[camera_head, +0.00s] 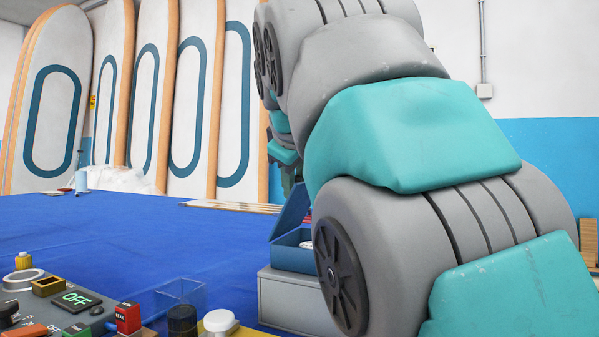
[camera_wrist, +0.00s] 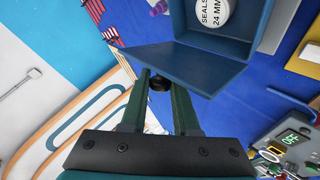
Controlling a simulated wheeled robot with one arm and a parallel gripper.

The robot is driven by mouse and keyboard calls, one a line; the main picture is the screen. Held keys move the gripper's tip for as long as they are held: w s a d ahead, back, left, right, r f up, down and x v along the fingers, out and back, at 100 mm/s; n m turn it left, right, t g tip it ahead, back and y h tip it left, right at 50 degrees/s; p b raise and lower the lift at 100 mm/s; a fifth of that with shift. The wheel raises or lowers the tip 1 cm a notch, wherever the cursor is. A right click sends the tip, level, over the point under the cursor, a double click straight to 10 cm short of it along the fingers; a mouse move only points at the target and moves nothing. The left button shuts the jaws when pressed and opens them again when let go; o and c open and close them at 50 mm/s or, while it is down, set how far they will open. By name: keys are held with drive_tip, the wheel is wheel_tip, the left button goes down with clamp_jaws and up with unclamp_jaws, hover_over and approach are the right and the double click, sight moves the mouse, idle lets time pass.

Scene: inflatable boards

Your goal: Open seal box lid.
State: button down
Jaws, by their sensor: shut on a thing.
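The seal box is a blue box with its lid raised. In the head view its body (camera_head: 293,258) sits on a grey block and its lid (camera_head: 290,211) stands tilted up at the left. In the wrist view I see the lid (camera_wrist: 190,66) as a flat panel, joined to the box (camera_wrist: 178,20). A round white label reading "SEALS 24 MM" (camera_wrist: 214,12) shows beyond the lid. My gripper (camera_wrist: 160,82) has its two green fingers around a small dark knob (camera_wrist: 159,84) at the lid's edge. In the head view my arm hides part of the box.
The grey block (camera_head: 290,302) stands on a blue-covered table (camera_head: 130,235). Tall boards (camera_head: 55,110) lean behind. The table's middle is clear.

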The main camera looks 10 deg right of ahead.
drive_tip(key=shift+w+a+r+n+g+h+p, duration=0.15)
drive_tip(key=shift+w+a+n+g+h+p, duration=0.15)
drive_tip(key=shift+w+a+g+h, duration=0.15)
drive_tip(key=shift+s+a, duration=0.1)
